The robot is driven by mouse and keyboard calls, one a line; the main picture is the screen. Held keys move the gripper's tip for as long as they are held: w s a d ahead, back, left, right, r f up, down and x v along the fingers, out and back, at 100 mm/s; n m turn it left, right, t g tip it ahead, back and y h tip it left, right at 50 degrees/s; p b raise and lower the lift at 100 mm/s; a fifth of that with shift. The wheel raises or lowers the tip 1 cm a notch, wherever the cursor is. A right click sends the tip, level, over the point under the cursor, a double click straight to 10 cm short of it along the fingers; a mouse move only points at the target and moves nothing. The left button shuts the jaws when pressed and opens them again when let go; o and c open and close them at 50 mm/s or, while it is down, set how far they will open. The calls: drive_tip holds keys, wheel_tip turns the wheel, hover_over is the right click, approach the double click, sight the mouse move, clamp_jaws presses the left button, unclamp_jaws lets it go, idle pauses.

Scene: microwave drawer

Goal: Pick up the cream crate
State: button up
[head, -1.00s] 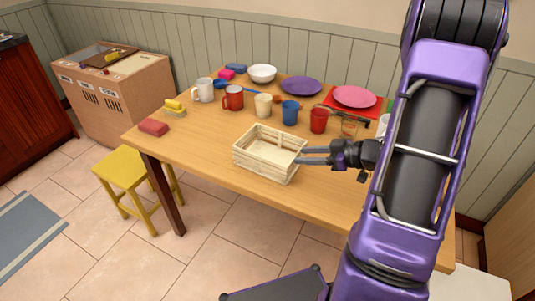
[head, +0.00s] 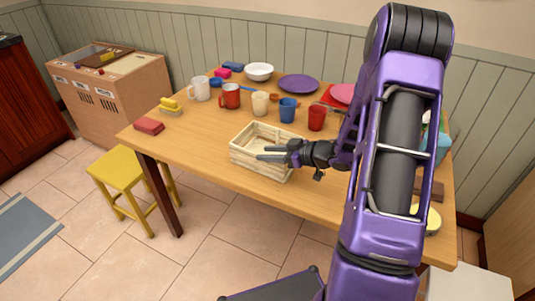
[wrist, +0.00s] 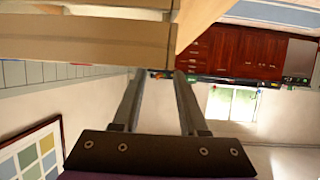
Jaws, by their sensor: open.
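The cream crate (head: 246,163) is a slatted, open-topped wooden box near the front edge of the wooden table (head: 195,148). My gripper (head: 260,153) is open, its two fingers reaching from the right over or against the crate's right part in the head view. In the wrist view the pale slats of the crate (wrist: 90,38) fill the upper left. The open fingers (wrist: 155,75) point toward the crate, with nothing held between them. I cannot tell whether they touch it. My gripper hides the crate's right end in the head view.
Behind the crate stand a cream cup (head: 260,104), a blue cup (head: 288,110), a red cup (head: 317,117) and a red mug (head: 229,96). A red block (head: 149,126) lies at the left. A yellow stool (head: 118,167) stands beside the table.

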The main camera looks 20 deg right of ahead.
drive_tip(key=b+x, duration=0.1)
drive_tip(key=x, duration=0.4)
drive_tip(key=shift+s+a+f, duration=0.1)
drive_tip(key=shift+s+f, duration=0.05)
drive_tip(key=shift+f, duration=0.05)
clamp_jaws()
idle(1.1)
